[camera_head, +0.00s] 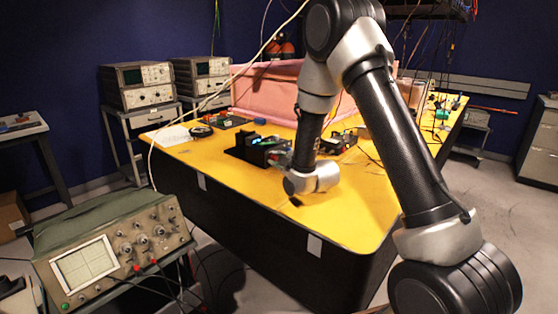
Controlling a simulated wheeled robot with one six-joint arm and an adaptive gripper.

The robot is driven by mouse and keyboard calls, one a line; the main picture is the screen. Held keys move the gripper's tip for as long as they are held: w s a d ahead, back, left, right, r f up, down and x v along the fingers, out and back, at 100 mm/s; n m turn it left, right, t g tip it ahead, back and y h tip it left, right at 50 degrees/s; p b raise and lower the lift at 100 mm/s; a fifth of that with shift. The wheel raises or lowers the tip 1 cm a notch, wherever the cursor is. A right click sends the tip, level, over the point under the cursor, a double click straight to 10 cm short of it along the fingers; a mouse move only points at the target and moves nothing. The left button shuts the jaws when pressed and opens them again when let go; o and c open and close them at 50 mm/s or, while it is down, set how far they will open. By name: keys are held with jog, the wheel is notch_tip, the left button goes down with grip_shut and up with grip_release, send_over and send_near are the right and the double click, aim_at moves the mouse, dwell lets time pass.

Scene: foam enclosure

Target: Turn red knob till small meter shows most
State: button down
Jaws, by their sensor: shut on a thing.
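A black device (243,150) with small parts on it stands on the yellow table top (215,160). A small lit blue-green face (268,143) shows on it and may be the small meter; its reading is too small to tell. My arm reaches down from the upper right, and my gripper (277,158) is at the device's right side, shut on a small part there. This appears to be the red knob, but the jaws and wrist mostly hide it.
A second small device (338,142) stands right of my wrist, with cables near it. A pink foam wall (268,88) stands behind. An oscilloscope (112,248) stands at front left. The table's front right is clear.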

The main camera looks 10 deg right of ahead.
jog(key=shift+s+a+f+n+t, duration=0.1)
jog(key=shift+n+t, duration=0.2)
jog(key=shift+n, duration=0.4)
jog(key=c, duration=1.3)
grip_release()
